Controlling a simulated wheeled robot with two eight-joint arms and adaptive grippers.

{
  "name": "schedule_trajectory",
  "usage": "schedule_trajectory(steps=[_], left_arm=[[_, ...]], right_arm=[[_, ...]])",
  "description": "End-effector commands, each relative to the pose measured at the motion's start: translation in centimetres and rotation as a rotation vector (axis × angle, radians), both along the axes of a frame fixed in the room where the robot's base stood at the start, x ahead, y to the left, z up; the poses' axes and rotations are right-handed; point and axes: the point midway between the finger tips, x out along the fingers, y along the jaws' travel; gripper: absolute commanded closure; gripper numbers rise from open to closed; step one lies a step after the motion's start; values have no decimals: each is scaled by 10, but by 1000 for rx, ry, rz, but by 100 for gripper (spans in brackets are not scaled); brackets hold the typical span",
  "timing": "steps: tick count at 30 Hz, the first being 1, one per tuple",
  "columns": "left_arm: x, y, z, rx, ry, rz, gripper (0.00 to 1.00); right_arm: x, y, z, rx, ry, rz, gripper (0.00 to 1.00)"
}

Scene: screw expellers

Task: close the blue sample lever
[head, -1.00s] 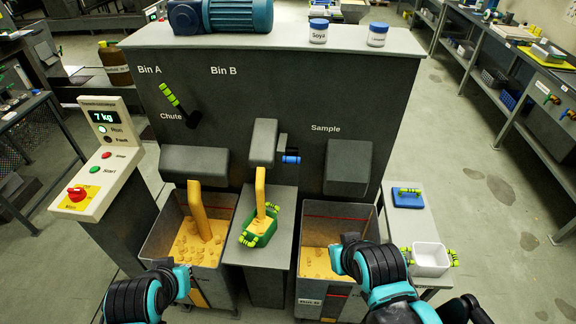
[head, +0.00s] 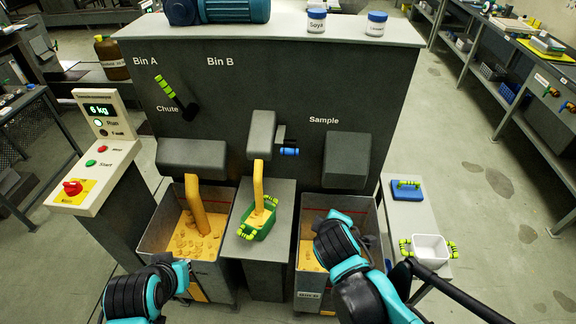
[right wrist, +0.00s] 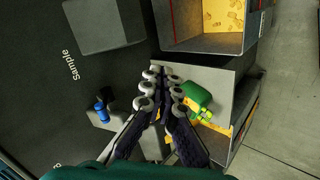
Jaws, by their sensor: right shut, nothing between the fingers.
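The blue sample lever (head: 289,151) sticks out beside the grey sample spout (head: 262,135) on the machine front. A yellow stream (head: 258,182) runs from this spout into the green sample tray (head: 262,232). In the right wrist view my right gripper (right wrist: 164,78) is shut and empty. There the lever (right wrist: 102,112) shows left of the fingers, apart from them, and the green tray (right wrist: 196,100) lies behind them to the right. In the head view my right arm hides its fingertips. My left gripper (head: 181,275) is low at the left, its fingers unclear.
Two open bins with yellow meal, the left (head: 150,238) and the right (head: 306,222), flank the tray stand. The control panel (head: 92,168) reads 6 kg. A side table holds a white box (head: 430,250) and a blue lidded item (head: 406,190).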

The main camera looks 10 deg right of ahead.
Motion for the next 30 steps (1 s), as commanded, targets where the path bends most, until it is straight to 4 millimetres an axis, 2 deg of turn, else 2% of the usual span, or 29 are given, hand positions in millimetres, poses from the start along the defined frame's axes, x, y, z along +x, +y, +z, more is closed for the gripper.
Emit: schedule_trajectory(steps=[3,9,15,18,24,30], left_arm=[[0,0,-7,0,0,0,100],[0,0,-16,0,0,0,100],[0,0,-23,0,0,0,100],[0,0,-25,0,0,0,100],[0,0,-27,0,0,0,100],[0,0,-27,0,0,0,100]], right_arm=[[29,10,-8,-313,3,224,100],[67,39,-11,-881,17,560,100],[86,78,-9,-1406,43,786,100],[88,94,-8,-1598,58,845,100],[88,111,-5,-1796,77,892,100],[88,112,-4,-1817,82,895,100]])
